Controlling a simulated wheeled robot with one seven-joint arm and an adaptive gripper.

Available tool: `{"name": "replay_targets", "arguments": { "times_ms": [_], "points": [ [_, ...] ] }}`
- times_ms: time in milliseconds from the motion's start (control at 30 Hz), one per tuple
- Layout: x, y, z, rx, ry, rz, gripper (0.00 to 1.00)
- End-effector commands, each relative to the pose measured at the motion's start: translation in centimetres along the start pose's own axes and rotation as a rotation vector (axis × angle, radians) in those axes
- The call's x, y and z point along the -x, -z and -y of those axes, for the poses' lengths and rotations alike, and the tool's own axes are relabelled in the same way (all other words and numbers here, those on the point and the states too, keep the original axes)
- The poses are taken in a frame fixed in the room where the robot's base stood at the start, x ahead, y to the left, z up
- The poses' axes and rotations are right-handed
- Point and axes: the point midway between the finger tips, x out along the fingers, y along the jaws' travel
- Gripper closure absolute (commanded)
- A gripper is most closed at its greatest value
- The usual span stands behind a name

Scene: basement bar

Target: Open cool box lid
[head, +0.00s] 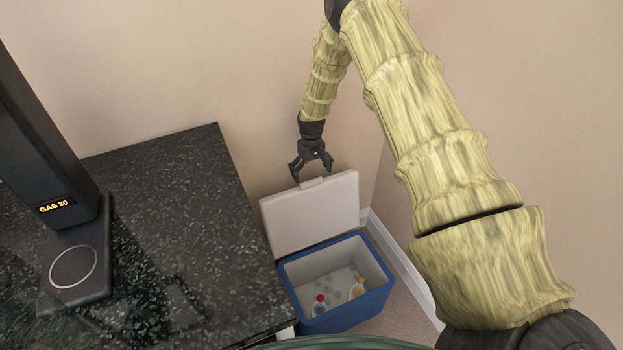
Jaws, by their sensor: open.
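The cool box (346,316) is blue with a pale inside and stands on the floor in the corner, right of the dark counter. Its white lid (314,215) is up, standing nearly upright at the box's far side, so the inside shows. My gripper (311,176) is open, with its fingers pointing down at the lid's raised edge, one on each side of a small tab there. I cannot tell whether the fingers touch the lid. Inside the box are a bottle with a red cap (320,304) and a bottle with an orange cap (357,288).
A dark speckled counter (190,215) fills the left, close beside the box. Beige walls (220,80) rise behind and to the right, with a white skirting board (402,266) beside the box.

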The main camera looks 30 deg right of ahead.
Motion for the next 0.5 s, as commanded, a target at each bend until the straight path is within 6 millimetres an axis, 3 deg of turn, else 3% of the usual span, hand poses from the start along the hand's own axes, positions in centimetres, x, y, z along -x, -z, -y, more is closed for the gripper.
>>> {"name": "replay_targets", "arguments": {
  "times_ms": [200, 500],
  "points": [
    [-2.5, 0.0, 0.0, 0.0, 0.001, 0.0, 0.0],
    [-3.7, 0.0, 0.0, 0.0, 0.0, -0.001, 0.0]
  ]
}}
